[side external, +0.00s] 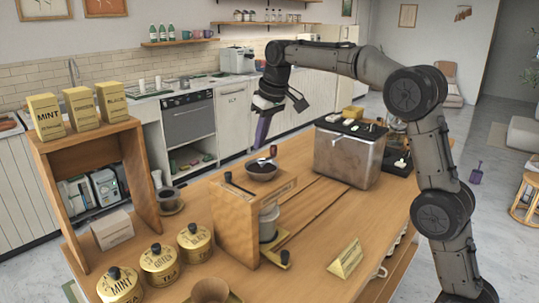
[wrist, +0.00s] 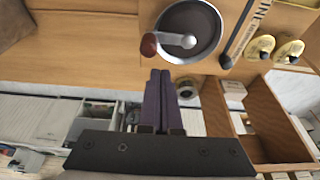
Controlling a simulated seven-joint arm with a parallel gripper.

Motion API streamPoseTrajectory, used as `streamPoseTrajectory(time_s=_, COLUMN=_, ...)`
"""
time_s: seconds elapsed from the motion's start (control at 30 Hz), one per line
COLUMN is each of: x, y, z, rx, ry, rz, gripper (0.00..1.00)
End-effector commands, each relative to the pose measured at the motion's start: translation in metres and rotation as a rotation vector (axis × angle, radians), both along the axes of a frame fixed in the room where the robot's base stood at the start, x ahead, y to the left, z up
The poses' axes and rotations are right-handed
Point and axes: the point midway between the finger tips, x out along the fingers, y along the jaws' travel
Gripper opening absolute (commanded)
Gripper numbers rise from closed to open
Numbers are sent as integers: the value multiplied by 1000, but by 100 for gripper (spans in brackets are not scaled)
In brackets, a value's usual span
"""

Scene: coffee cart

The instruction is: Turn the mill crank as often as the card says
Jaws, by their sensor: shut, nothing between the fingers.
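The mill's dark round bowl (side external: 262,171) stands behind the upright wooden panel in the side view, which hides what is below it. The wrist view shows the bowl (wrist: 207,20) from above, with a silver crank arm (wrist: 176,39) across it. The crank's red-brown knob (wrist: 149,45) lies at the bowl's left rim there. The knob (side external: 273,150) also shows in the side view. My gripper (wrist: 160,71) has its purple fingers pressed together, empty, just short of the bowl and apart from the knob. A yellow tent card (side external: 345,259) stands at the table's front; its writing is unreadable.
The wooden panel (side external: 238,222) stands close in front of the bowl. A metal box (side external: 346,158) is to the right. Tea tins (side external: 159,262) and a wooden shelf (side external: 147,180) with yellow boxes are on the left. Bare tabletop lies around the card.

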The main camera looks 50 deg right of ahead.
Motion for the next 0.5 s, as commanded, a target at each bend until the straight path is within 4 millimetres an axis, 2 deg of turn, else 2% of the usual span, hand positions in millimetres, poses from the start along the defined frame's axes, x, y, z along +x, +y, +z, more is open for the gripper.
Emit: streamPoseTrajectory(time_s=0.5, x=0, y=0, z=-9, rx=0, ry=0, rz=0, gripper=0)
